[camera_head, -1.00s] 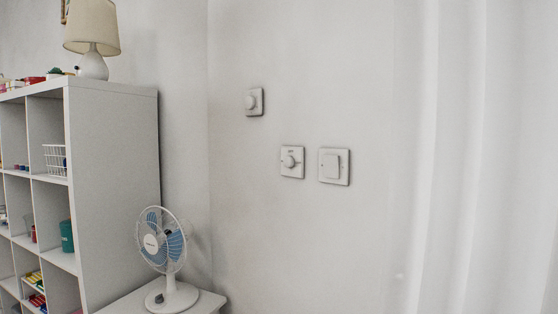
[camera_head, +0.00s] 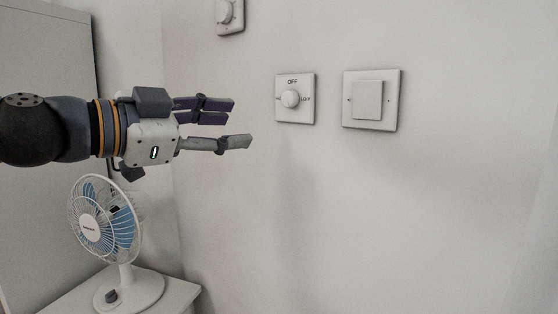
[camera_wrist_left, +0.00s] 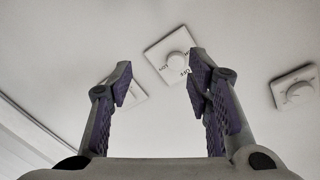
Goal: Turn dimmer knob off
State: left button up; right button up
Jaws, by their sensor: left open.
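The dimmer knob (camera_head: 290,98) is a round white knob on a square white wall plate, with "OFF" printed above it and smaller marks at its sides. I cannot tell where the knob points. My left gripper (camera_head: 240,122) is open and empty, left of the plate and slightly lower in the picture, fingers toward the wall, apart from the knob. In the left wrist view the knob (camera_wrist_left: 179,65) shows ahead, nearer the right finger of the open gripper (camera_wrist_left: 163,76). My right gripper is not in view.
A flat rocker switch (camera_head: 368,99) sits right of the dimmer. Another knob plate (camera_head: 230,14) is higher on the left. A white fan (camera_head: 104,225) stands on a small table (camera_head: 180,297) below my arm. The wall right and below is bare.

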aim_at(287, 98)
pick_arm(q)
jog(key=shift+m+h, duration=0.4)
jog(key=shift+m, duration=0.1)
jog(key=w+d+r, duration=0.1)
jog(key=w+d, duration=0.1)
jog(key=w+d+r, duration=0.1)
jog(key=w+d, duration=0.2)
jog(key=w+d+r+b, duration=0.1)
jog(key=w+d, duration=0.1)
jog(key=d, duration=0.1)
jog(key=shift+w+r, duration=0.4)
pick_arm(e)
jog(key=shift+x, duration=0.8)
jog(key=shift+s, duration=0.15)
pick_arm(q)
grip_shut()
